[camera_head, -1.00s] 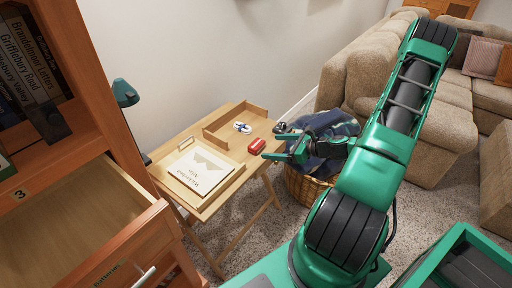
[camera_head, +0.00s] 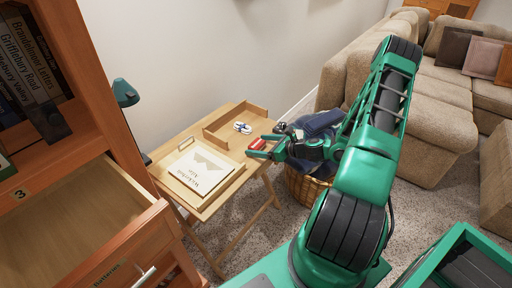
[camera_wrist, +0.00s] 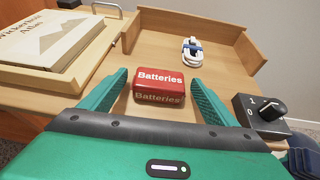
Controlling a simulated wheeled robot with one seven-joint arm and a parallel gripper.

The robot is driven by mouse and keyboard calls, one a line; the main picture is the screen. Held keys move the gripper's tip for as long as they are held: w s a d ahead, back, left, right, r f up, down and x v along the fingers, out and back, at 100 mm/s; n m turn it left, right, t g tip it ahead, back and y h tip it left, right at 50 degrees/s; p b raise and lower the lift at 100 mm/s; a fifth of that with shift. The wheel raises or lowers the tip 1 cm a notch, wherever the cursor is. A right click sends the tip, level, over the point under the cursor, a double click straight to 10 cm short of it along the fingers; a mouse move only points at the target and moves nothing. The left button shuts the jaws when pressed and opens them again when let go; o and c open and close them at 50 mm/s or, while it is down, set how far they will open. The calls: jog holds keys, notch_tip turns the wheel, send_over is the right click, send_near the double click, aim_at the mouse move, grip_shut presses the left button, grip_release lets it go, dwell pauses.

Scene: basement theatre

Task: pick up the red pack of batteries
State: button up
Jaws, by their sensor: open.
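The red pack of batteries (camera_wrist: 159,82), labelled "Batteries", sits on the small wooden folding table (camera_head: 240,179). In the wrist view it lies ahead of my gripper (camera_wrist: 160,95), between the two green fingers, with a gap on each side. The fingers are open and hold nothing. In the head view my gripper (camera_head: 261,147) is at the table's right edge, beside the pack (camera_head: 256,144), and partly covers it.
A book (camera_head: 200,169) lies at the table's left. A white coiled cable (camera_wrist: 192,52) lies behind the pack within a low wooden rim. A black knob box (camera_wrist: 262,112) is right of the gripper. An open drawer (camera_head: 75,235) stands at the left; a wicker basket (camera_head: 300,186) is beside the table.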

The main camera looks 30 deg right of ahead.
jog(key=shift+x, duration=0.9)
jog(key=c, duration=1.3)
jog(key=shift+o, duration=0.2)
jog(key=shift+r, duration=0.15)
